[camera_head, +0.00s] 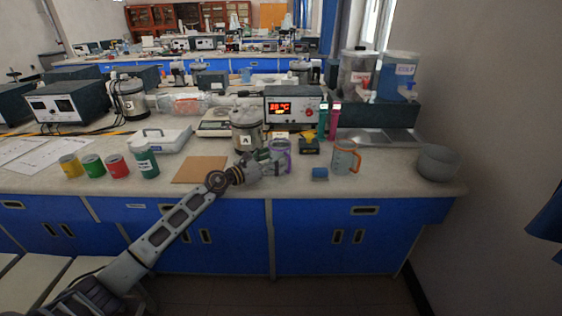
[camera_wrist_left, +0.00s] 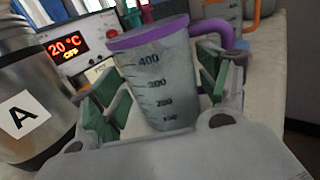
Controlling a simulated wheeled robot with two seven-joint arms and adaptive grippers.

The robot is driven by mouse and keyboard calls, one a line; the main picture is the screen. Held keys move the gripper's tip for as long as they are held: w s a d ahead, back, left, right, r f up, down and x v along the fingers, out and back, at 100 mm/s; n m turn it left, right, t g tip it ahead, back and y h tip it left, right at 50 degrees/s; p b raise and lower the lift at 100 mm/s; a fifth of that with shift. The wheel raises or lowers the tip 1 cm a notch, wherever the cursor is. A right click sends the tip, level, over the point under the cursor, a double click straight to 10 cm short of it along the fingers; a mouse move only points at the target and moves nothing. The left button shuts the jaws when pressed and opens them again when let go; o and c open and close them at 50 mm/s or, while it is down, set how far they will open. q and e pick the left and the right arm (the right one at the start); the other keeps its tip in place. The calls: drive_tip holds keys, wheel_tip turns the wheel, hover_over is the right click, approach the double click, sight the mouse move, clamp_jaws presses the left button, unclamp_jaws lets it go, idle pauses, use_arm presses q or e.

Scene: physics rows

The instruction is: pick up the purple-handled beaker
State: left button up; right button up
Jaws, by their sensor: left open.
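The purple-handled beaker (camera_wrist_left: 162,85) stands between the open fingers of my left gripper (camera_wrist_left: 165,105) in the left wrist view. It is clear, with a purple rim, a purple handle at its right and black volume marks. The green finger pads are to either side of it; I cannot tell whether they touch it. In the head view the left gripper (camera_head: 268,163) is at the beaker (camera_head: 283,150) on the bench, partly covering it. My right gripper is not in view.
A steel container marked A (camera_head: 247,130) stands close left of the gripper. An orange-handled beaker (camera_head: 344,158) and a blue block (camera_head: 320,173) are to the right. A heater display (camera_head: 292,107) stands behind. A brown board (camera_head: 200,169) lies left on the bench.

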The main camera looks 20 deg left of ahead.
sight(281, 151)
use_arm(q)
drive_tip(key=shift+x, duration=1.7)
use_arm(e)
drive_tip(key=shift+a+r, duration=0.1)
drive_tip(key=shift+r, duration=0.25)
use_arm(q)
drive_tip(key=c, duration=0.7)
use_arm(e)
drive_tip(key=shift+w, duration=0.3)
use_arm(q)
drive_tip(key=shift+r, duration=0.15)
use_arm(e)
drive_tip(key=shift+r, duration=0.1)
use_arm(q)
drive_tip(key=shift+r+p, duration=0.35)
drive_tip(key=shift+r, duration=0.4)
wheel_tip(281, 151, up, 8)
drive_tip(key=p, duration=0.3)
drive_tip(key=shift+p, duration=0.4)
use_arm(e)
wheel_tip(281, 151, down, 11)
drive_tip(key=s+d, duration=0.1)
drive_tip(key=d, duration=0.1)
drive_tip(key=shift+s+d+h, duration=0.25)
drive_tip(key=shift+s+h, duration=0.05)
use_arm(q)
drive_tip(key=shift+r, duration=0.1)
